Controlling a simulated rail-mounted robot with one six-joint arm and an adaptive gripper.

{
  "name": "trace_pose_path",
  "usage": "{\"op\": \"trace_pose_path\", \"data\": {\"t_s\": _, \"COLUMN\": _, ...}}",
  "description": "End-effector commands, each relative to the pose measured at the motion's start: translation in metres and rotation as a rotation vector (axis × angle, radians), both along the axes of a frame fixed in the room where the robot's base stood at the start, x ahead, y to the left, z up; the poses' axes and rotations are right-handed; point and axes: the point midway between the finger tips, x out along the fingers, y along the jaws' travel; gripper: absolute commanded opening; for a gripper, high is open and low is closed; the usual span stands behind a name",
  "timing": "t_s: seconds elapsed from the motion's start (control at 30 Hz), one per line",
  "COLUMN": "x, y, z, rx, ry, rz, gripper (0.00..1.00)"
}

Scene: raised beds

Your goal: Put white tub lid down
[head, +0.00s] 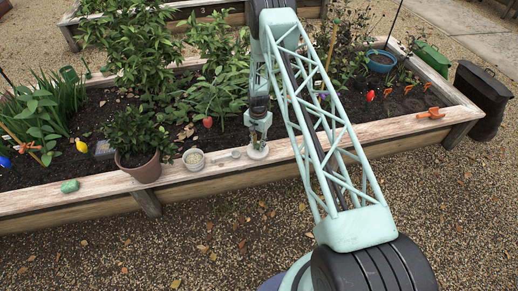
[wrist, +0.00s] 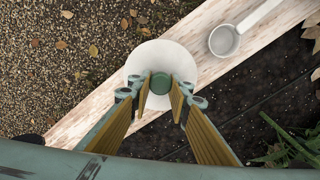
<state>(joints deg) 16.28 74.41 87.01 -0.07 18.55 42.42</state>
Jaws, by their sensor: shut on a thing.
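The white tub lid (wrist: 144,62) is a pale round disc with a green knob (wrist: 160,83) in the wrist view. My gripper (wrist: 161,97) is shut on the knob, one finger on each side. In the head view my gripper (head: 259,137) points down at the bed's front plank, with the lid (head: 258,152) at its tips. The lid is over the plank or on it; I cannot tell whether it touches. A small open pale tub (head: 194,159) with grainy contents stands on the plank to the left.
A pale scoop (head: 236,154) lies between tub and lid; it also shows in the wrist view (wrist: 224,40). A potted plant (head: 140,168) and a green object (head: 69,186) are further left. An orange tool (head: 431,113) lies far right. The plank (head: 385,132) between is mostly clear.

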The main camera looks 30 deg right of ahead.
Motion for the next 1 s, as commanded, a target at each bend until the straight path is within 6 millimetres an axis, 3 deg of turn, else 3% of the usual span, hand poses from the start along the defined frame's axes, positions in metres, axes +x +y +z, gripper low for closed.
{"op": "trace_pose_path", "data": {"t_s": 0.67, "x": 0.013, "y": -0.013, "z": -0.002, "rx": 0.000, "ry": -0.001, "rz": -0.001, "gripper": 0.09}}
{"op": "trace_pose_path", "data": {"t_s": 1.0, "x": 0.013, "y": -0.012, "z": -0.035, "rx": 0.001, "ry": -0.001, "rz": 0.000, "gripper": 0.09}}
